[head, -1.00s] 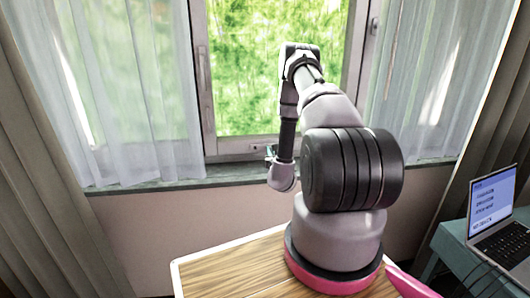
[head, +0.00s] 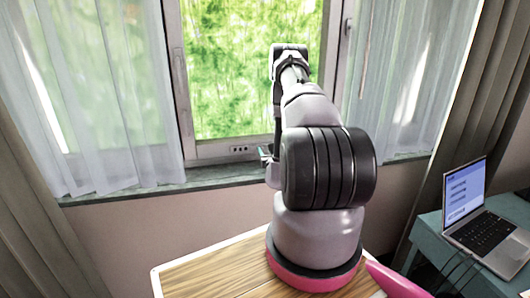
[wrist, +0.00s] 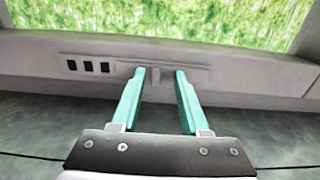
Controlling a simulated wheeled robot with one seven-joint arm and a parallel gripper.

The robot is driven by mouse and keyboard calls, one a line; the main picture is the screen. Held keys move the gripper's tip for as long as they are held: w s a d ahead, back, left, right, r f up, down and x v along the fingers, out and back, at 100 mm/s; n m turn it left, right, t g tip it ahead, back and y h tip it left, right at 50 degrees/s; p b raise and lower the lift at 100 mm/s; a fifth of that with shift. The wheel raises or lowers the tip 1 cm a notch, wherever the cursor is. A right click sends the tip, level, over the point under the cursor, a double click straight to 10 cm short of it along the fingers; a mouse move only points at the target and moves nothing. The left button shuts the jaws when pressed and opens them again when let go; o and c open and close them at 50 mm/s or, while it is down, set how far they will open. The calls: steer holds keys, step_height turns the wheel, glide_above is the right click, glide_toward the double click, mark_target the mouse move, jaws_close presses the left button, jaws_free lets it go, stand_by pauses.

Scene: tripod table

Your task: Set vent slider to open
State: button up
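The vent (wrist: 88,66) is set in the pale lower window frame. In the wrist view several dark slots show at its left end. A flat grey slider plate (wrist: 190,73) lies to the right of them, with a small upright tab (wrist: 154,87). My gripper (wrist: 160,72) is open, its two teal fingers apart on either side of the tab. The left finger is close to the tab; I cannot tell whether they touch. In the head view the dark slots (head: 239,149) show, while my arm hides the slider. Only a teal bit of my gripper (head: 265,153) shows there.
A grey sill (head: 130,190) runs below the window. White curtains (head: 95,110) hang on both sides. A laptop (head: 480,225) stands on a teal table (head: 432,232) at the right. A wooden table top (head: 205,275) is in front.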

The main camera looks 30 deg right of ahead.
steer(key=v, duration=1.1)
steer(key=shift+w, duration=0.1)
